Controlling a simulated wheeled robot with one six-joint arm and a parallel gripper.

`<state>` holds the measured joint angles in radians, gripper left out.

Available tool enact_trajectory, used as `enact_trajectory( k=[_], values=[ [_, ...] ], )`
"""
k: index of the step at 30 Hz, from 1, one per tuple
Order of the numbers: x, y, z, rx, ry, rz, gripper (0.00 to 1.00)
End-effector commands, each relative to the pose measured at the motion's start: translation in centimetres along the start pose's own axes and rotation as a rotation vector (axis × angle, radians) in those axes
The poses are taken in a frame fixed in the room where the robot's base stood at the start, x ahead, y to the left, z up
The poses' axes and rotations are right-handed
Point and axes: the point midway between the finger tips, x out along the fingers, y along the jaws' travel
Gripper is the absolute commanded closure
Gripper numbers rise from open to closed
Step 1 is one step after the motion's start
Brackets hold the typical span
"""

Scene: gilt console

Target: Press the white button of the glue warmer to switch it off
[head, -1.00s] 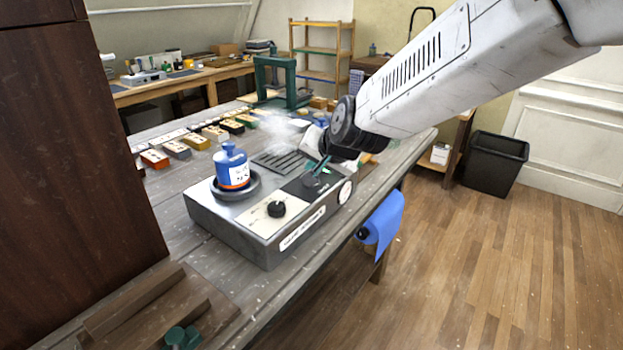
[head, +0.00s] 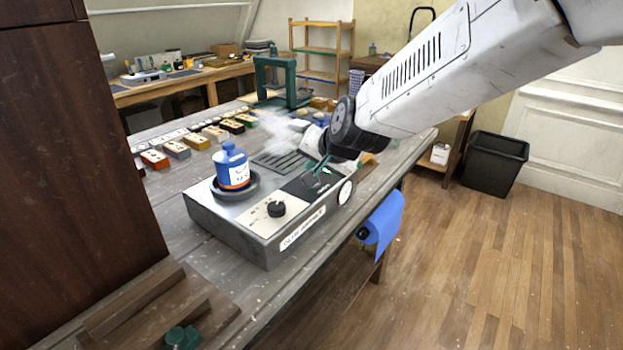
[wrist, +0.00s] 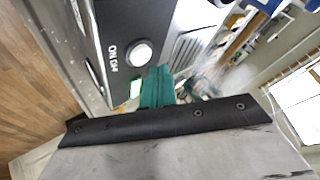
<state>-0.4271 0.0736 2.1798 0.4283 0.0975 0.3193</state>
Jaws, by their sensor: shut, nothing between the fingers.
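The glue warmer (head: 235,231) is a grey box on the bench, with a black dial (head: 276,209) on a cream panel. In the wrist view its round white button (wrist: 138,53) sits on a black panel beside ON/OFF lettering. A green light (wrist: 135,89) glows near the button. My gripper (head: 318,172) is shut and empty over the black panel at the warmer's right end. Its teal fingers (wrist: 158,88) show just beside the button in the wrist view, apart from it in the picture; their height above the panel is unclear. The button cannot be made out in the head view.
A blue bottle (head: 232,166) stands in the dark ring on the warmer's left. A slatted vent (head: 280,161) with pale haze lies behind. Several small coloured blocks (head: 178,149) and a green press frame (head: 275,80) stand farther back. A blue roll (head: 382,222) hangs at the bench edge.

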Motion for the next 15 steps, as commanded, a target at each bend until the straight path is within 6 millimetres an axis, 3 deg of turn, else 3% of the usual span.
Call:
enact_trajectory(
  k=[15],
  values=[
    [0.36, 0.26, 0.28, 0.001, -0.001, 0.0, 1.0]
  ],
)
